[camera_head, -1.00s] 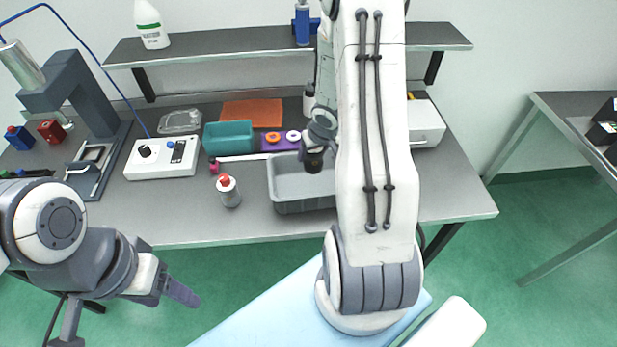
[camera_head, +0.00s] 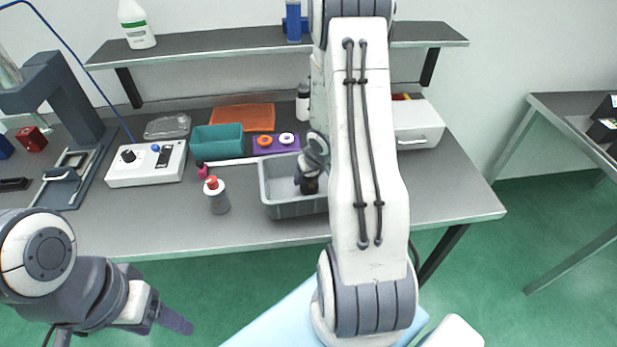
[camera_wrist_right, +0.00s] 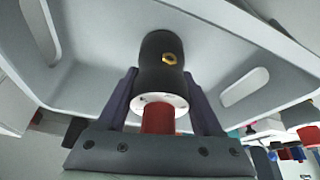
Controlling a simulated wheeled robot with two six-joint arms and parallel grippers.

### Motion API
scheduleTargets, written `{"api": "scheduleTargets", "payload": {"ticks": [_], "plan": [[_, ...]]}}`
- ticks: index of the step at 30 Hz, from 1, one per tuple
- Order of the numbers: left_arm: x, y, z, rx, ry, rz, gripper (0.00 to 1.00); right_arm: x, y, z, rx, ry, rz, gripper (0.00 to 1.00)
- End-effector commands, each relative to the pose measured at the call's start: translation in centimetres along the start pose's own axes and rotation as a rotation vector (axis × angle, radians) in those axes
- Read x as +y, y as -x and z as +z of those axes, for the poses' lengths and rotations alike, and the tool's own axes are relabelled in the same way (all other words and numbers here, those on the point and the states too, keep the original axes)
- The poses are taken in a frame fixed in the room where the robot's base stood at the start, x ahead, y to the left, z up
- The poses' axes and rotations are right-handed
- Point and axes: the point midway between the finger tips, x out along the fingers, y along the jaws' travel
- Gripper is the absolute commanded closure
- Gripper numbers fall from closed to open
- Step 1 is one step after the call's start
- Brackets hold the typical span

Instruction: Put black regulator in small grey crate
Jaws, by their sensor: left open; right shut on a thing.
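The small grey crate (camera_head: 283,210) stands on the workbench, partly hidden behind my right arm. My right gripper (camera_head: 309,178) reaches down into the crate. In the right wrist view my right gripper (camera_wrist_right: 162,105) is shut on the black regulator (camera_wrist_right: 160,62), a black cylinder with a brass fitting, a white ring and a red part. The crate's wall (camera_wrist_right: 95,40) and slots surround it there. In the head view the regulator (camera_head: 309,187) shows small and dark inside the crate. My left gripper (camera_head: 170,318) is open and empty, in front of the bench at lower left.
Left of the crate stand a red-capped bottle (camera_head: 216,197), a small pink item (camera_head: 202,170) and a white control box (camera_head: 147,165). Behind are a teal bin (camera_head: 216,140), an orange tray (camera_head: 243,118) and a purple holder (camera_head: 263,148). A shelf (camera_head: 210,45) runs above.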

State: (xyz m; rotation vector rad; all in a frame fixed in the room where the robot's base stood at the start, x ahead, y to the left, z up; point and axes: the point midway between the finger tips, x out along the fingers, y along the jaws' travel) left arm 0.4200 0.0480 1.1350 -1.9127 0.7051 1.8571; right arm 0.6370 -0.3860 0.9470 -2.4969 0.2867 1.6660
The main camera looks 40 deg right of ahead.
Motion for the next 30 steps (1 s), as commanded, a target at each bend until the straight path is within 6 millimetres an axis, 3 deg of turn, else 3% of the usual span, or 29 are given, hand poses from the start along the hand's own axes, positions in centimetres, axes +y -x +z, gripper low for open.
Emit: {"api": "scheduleTargets", "payload": {"ticks": [4,5,6,7,19,23,30], "plan": [[0.0,-0.4,0.0,0.0,0.0,0.0,0.35,0.0,-0.4,0.1,0.001,0.0,0.0,1.0],[0.0,-0.3,0.0,0.0,0.0,0.0,0.35,0.0,-0.3,0.1,0.0,0.0,0.0,0.25],[0.0,-0.2,0.0,0.0,0.0,0.0,0.35,0.0,-0.3,0.1,-0.001,0.001,0.0,0.1],[0.0,-0.2,0.0,0.0,0.0,0.0,0.35,0.0,-0.3,0.1,-0.001,0.001,0.0,0.03],[0.0,0.3,0.0,0.0,0.0,0.0,0.35,0.0,0.4,-0.1,0.0,0.001,0.0,0.03],[0.1,1.5,-0.1,0.0,0.001,0.0,0.35,0.0,2.6,-0.2,0.001,0.0,0.001,0.03],[0.3,4.7,-0.3,0.0,0.002,0.0,0.35,0.0,8.1,-0.3,0.001,0.0,0.001,0.03]]}}
